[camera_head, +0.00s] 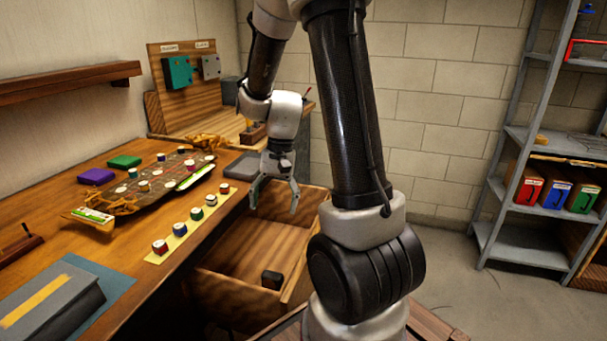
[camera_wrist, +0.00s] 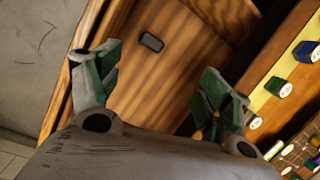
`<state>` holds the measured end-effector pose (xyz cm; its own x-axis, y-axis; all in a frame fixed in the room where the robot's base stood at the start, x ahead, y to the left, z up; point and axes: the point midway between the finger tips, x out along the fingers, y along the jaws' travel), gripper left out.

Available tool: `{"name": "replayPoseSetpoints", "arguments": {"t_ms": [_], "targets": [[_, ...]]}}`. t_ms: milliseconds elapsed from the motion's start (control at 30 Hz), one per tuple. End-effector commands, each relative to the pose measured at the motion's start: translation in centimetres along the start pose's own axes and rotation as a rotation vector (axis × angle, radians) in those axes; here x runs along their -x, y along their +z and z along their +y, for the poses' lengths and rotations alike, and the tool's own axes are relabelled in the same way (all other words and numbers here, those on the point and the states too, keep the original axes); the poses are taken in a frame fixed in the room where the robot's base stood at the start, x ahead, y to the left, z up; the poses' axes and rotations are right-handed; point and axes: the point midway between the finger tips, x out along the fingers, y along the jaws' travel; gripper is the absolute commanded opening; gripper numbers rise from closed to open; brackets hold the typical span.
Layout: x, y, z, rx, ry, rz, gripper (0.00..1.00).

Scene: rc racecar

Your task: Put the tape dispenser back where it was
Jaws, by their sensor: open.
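A small dark block (camera_head: 271,279) lies in the open wooden drawer (camera_head: 225,290), near its front wall. It may be the tape dispenser, but it is too small to tell. The wrist view shows it (camera_wrist: 151,42) as a dark rounded rectangle on the drawer floor, seen beyond and between my fingers. My gripper (camera_head: 274,202) is open and empty, pointing down over the far part of the drawer. Its green-padded fingers (camera_wrist: 158,72) stand wide apart in the wrist view, apart from the block.
The desk (camera_head: 135,270) left of the drawer carries a yellow strip (camera_head: 187,238) of coloured pots, a car-shaped board (camera_head: 150,185) and a dark box (camera_head: 50,310). A metal shelf (camera_head: 520,240) with binders stands right.

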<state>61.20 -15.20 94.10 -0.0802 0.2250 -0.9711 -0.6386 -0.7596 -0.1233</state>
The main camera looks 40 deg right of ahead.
Motion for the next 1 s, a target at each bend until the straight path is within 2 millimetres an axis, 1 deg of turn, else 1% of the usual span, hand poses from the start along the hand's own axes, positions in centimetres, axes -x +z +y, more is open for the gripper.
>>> {"name": "replayPoseSetpoints", "arguments": {"t_ms": [33, 100, 200, 300, 400, 500, 633, 767, 1000], "targets": [[2.6, 1.4, -0.1, 0.071, -0.008, 0.049, 0.78], [5.5, 3.3, 0.3, 0.166, -0.009, 0.107, 0.78], [9.1, 6.1, 1.2, 0.298, -0.005, 0.193, 0.78], [11.9, 9.0, 2.5, 0.423, 0.004, 0.280, 0.78], [14.0, 11.6, 4.0, 0.533, 0.019, 0.364, 0.78], [15.2, 13.5, 5.4, 0.618, 0.034, 0.434, 0.78], [15.9, 15.0, 6.7, 0.685, 0.051, 0.491, 0.78], [16.1, 15.5, 7.2, 0.711, 0.059, 0.513, 0.78], [16.1, 15.5, 7.3, 0.712, 0.060, 0.514, 0.78]]}}
